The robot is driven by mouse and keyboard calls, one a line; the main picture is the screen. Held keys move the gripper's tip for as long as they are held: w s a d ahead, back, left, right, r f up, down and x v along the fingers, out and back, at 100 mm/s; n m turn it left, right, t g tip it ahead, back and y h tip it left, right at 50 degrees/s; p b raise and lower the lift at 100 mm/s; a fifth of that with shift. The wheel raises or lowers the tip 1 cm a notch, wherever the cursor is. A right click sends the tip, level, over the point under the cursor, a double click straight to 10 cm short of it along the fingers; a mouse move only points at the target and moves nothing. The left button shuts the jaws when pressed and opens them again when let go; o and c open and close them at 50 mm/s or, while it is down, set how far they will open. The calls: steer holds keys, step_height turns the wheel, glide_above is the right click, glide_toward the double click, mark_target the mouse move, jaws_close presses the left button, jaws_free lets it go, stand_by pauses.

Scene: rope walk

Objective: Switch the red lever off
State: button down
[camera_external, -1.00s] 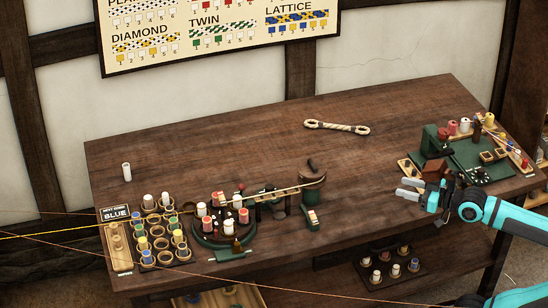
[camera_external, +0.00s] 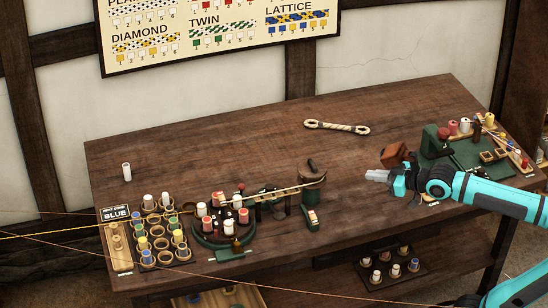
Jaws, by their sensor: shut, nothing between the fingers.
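My gripper (camera_external: 372,175) is shut and empty. It is above the right half of the table, pointing left, apart from the devices to its left. A small red knob (camera_external: 241,187) stands at the back of the round green braiding stand (camera_external: 199,238); it may be the red lever's end. A small green piece with red and cream parts (camera_external: 311,217) stands to the right of the stand. At this size I cannot tell which of the two is the lever, or its position.
A rack of bobbins (camera_external: 163,263) stands at the left front. A rope piece (camera_external: 336,127) lies at the back. A green workstation (camera_external: 466,158) with spools is at the right.

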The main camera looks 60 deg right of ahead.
steer(key=w+f+n+g+h, duration=0.1)
steer(key=w+f+g, duration=0.1)
steer(key=w, duration=0.8)
steer(key=w+f+n+g, duration=0.1)
steer(key=w+f+g, duration=0.15)
steer(key=w, duration=0.85)
steer(key=n+g+h, duration=0.1)
steer(key=n+g, duration=0.1)
steer(key=g, duration=0.1)
glide_toward(241, 191)
steer(key=v, duration=0.2)
steer(key=a+v, duration=0.1)
steer(key=v, duration=0.2)
steer(key=shift+f, duration=0.15)
steer(key=shift+w+f, duration=0.2)
steer(key=shift+w, duration=0.15)
steer(key=x, duration=1)
steer(key=shift+s+d, duration=0.1)
